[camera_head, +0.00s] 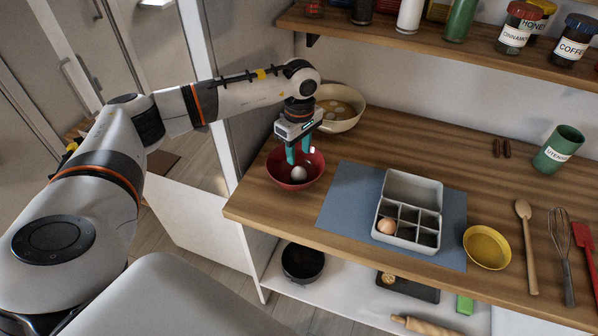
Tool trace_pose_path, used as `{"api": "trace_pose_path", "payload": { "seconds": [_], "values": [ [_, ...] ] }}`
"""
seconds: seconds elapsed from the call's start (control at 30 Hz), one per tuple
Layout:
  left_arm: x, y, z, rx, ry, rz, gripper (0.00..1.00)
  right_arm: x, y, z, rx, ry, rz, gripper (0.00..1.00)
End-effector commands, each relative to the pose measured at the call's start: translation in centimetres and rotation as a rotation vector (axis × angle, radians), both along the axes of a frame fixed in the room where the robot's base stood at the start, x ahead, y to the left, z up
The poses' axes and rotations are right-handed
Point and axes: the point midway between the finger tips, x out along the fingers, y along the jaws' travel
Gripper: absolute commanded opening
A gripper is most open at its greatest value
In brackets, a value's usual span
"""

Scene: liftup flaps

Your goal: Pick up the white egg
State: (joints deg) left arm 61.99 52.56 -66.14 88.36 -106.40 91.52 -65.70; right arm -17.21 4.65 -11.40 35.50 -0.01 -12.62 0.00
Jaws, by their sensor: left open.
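A white egg (298,173) lies in a red bowl (286,184) near the left end of the wooden counter. My left gripper (299,159) points down over the red bowl with its teal fingers apart, just above and behind the white egg. I cannot tell whether a finger touches the egg. A brown egg (386,226) sits in a front-left compartment of a grey divided box (414,188); the other compartments that show look empty. My right gripper is not in view.
The box stands on a blue-grey mat (340,203). A cream bowl (345,122) with pale round things stands behind my gripper. A yellow bowl (486,248), wooden spoon (526,250), whisk (563,260) and green utensil cup (558,148) are to the right. A jar shelf (400,38) runs above.

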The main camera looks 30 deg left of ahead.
Motion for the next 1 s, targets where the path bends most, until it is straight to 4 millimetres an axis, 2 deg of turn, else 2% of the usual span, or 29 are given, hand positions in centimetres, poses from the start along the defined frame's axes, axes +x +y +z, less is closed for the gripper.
{"api": "trace_pose_path", "payload": {
  "seconds": [0.1, 0.27, 0.37, 0.47, 0.6, 0.9, 1.0],
  "values": [
    [-0.1, -0.1, -1.5, -0.002, 0.002, 0.000, 0.42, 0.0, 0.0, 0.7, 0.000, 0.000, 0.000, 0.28],
    [-0.1, -0.2, -2.6, -0.003, 0.000, -0.001, 0.42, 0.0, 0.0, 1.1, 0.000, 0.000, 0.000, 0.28],
    [-0.3, -0.4, -3.5, -0.004, 0.004, -0.001, 0.42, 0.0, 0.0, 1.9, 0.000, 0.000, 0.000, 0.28],
    [-0.4, -0.7, -5.0, -0.005, 0.004, -0.002, 0.42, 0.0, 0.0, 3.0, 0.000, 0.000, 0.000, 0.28],
    [-0.4, -0.6, -7.0, -0.004, 0.001, 0.000, 0.42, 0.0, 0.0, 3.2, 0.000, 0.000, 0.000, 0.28],
    [-0.4, -0.7, -7.6, -0.005, -0.002, -0.001, 0.42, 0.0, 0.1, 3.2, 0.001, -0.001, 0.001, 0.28],
    [-0.4, -0.7, -7.6, -0.005, -0.002, -0.001, 0.26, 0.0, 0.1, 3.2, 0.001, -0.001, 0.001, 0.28]
  ]
}}
